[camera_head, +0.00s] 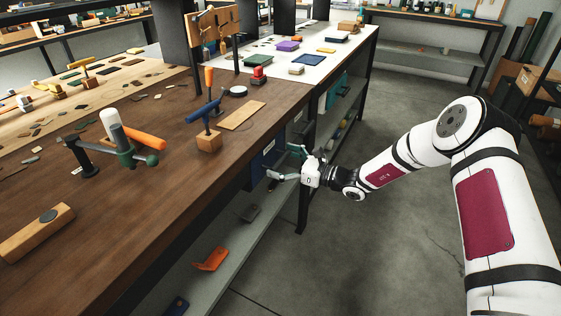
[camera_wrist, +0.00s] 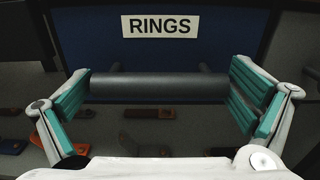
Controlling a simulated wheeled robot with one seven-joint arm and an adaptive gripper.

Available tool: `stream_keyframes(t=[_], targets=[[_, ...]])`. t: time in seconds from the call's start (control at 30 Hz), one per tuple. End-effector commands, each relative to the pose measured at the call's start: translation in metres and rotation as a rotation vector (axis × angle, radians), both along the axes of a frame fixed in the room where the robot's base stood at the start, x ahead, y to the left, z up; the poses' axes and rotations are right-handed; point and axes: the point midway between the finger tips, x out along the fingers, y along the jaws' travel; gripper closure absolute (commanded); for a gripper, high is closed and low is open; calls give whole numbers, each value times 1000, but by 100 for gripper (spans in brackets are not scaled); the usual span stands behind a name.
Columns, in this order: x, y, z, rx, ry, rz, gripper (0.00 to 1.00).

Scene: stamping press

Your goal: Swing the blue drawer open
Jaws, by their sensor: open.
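The blue drawer (camera_head: 258,168) hangs under the brown wooden bench top, its front facing the aisle. In the wrist view its dark blue front (camera_wrist: 230,50) carries a white label (camera_wrist: 160,26) reading RINGS. A dark horizontal bar handle (camera_wrist: 160,87) stands out from the front on two posts. My gripper (camera_head: 282,163) is open at the drawer front; it also shows in the wrist view (camera_wrist: 160,95). Its teal-padded fingers lie at the two ends of the handle, with the bar between them. I cannot tell whether the pads touch the bar. The drawer looks shut.
The brown workbench (camera_head: 140,215) holds a clamp (camera_head: 120,145), a wooden mallet head (camera_head: 38,232) and a blue-handled tool (camera_head: 205,112). A lower grey shelf (camera_head: 195,270) carries an orange piece (camera_head: 211,259). A black bench leg (camera_head: 302,212) stands below my gripper. The floor (camera_head: 400,240) is clear.

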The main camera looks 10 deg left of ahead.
Motion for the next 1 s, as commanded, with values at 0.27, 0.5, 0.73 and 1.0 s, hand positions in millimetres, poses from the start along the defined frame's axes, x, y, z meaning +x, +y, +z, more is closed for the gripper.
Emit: stream_keyframes(t=[0.27,0.5,0.73,1.0], targets=[[0,0,0,0,0,0,16],[0,0,0,0,0,0,58],[-4,-13,0,-1,0,-3,58],[-22,-63,1,-1,1,-5,58]])
